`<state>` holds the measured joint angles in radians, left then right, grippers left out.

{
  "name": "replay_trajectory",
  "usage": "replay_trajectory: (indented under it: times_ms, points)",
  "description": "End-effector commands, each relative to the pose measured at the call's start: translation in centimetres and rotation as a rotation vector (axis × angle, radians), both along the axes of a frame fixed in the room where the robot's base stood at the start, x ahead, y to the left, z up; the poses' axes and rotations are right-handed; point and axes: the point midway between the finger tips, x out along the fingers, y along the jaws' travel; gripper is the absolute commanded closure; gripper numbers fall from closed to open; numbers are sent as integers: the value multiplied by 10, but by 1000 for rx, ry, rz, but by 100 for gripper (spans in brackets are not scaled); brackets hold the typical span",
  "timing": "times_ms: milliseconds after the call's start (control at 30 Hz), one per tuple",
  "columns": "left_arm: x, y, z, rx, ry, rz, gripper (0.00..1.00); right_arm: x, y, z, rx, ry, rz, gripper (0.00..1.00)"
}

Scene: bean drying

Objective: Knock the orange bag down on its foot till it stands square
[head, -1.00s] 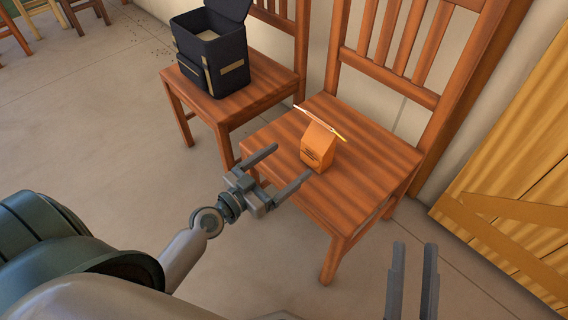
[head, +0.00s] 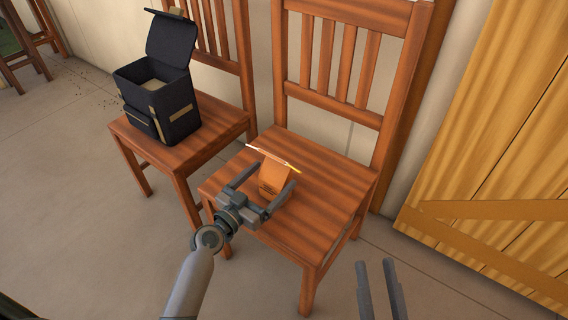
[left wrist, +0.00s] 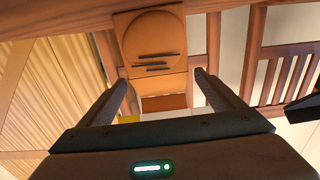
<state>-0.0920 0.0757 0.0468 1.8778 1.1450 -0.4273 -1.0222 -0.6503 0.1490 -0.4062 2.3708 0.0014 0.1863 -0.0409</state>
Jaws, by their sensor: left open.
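The small orange bag (head: 273,176) is on the seat of the right wooden chair, its folded top crossed by a thin white and yellow strip (head: 274,158). I cannot tell whether its foot sits flat. My left gripper (head: 275,178) is open, with one finger on either side of the bag; contact is unclear. In the left wrist view the bag (left wrist: 152,42) appears beyond and between the open fingers (left wrist: 163,82), dark lines on its face. My right gripper (head: 378,263) is at the bottom of the head view, fingers apart, empty and away from the bag.
The right chair's seat (head: 325,180) is otherwise bare, with its slatted back behind the bag. A second chair (head: 225,118) to the left holds a dark open-lidded bag (head: 176,103). A yellow wooden door (head: 490,130) stands at right. Small dark specks lie on the floor at left.

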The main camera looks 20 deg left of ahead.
Motion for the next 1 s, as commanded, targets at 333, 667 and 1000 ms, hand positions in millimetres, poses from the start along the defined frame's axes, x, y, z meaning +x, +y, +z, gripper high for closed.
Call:
replay_trajectory:
  times_ms: [333,667,1000]
  points:
    - [50,-18,0,-1,0,-1,12,1,0,-2,-4,9,0,69]
    - [65,-24,0,1,0,0,12,0,0,0,-1,3,-1,69]
    - [65,-24,0,0,1,-1,36,0,0,0,0,1,0,69]
